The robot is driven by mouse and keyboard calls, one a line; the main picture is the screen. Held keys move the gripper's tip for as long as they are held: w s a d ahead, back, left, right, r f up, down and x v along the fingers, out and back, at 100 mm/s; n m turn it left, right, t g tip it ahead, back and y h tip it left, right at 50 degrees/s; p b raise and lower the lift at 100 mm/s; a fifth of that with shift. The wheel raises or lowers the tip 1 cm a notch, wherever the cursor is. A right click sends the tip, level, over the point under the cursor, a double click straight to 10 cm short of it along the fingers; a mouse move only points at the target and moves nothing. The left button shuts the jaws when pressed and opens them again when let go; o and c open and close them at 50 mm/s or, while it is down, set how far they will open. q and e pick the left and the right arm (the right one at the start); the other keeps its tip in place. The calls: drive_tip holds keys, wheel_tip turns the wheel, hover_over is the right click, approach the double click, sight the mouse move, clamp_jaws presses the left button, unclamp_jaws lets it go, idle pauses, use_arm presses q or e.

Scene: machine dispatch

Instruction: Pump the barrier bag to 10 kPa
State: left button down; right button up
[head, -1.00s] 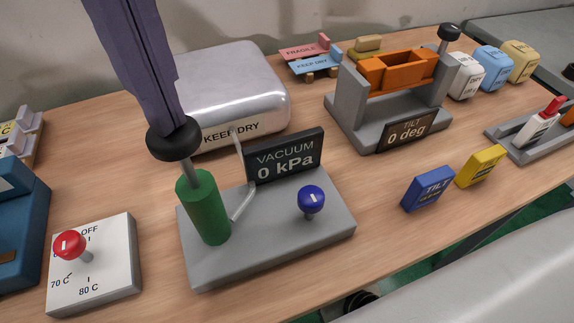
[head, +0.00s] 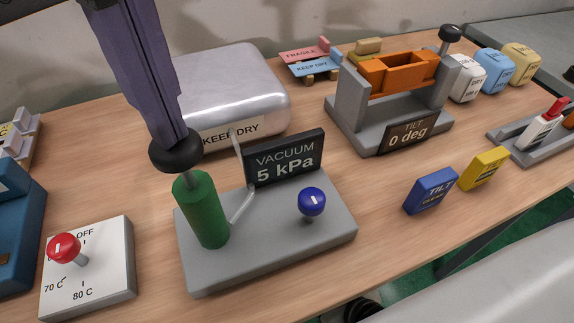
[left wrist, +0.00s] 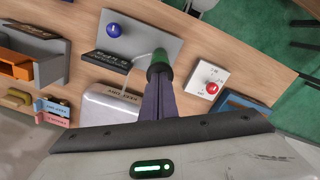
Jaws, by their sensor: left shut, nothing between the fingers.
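The vacuum pump is a grey base (head: 270,265) with a green cylinder (head: 202,212), a black round handle (head: 175,152) on its rod, and a blue knob (head: 312,201). Its display (head: 284,158) reads VACUUM 5 kPa. The barrier bag (head: 225,88), silvery and labelled KEEP DRY, lies behind the pump, with a thin tube between them. My left gripper (head: 176,138) is shut with its fingertips down at the top of the black handle. My right gripper is not in view.
A white dial box with a red knob (head: 65,248) stands to the left. A tilt fixture (head: 345,103) with an orange tray, reading 0 deg, stands at the right rear. Blue (head: 431,190) and yellow (head: 482,167) tags lie to the right of the pump. Bare table lies between.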

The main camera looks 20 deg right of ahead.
use_arm(q)
drive_tip(key=shift+r+p, duration=0.5)
drive_tip(key=shift+p, duration=0.05)
drive_tip(key=shift+r+p, duration=1.1)
drive_tip(key=shift+r, duration=0.1)
wheel_tip(320, 180, up, 4)
drive_tip(key=p, duration=0.3)
drive_tip(key=shift+f, duration=0.2)
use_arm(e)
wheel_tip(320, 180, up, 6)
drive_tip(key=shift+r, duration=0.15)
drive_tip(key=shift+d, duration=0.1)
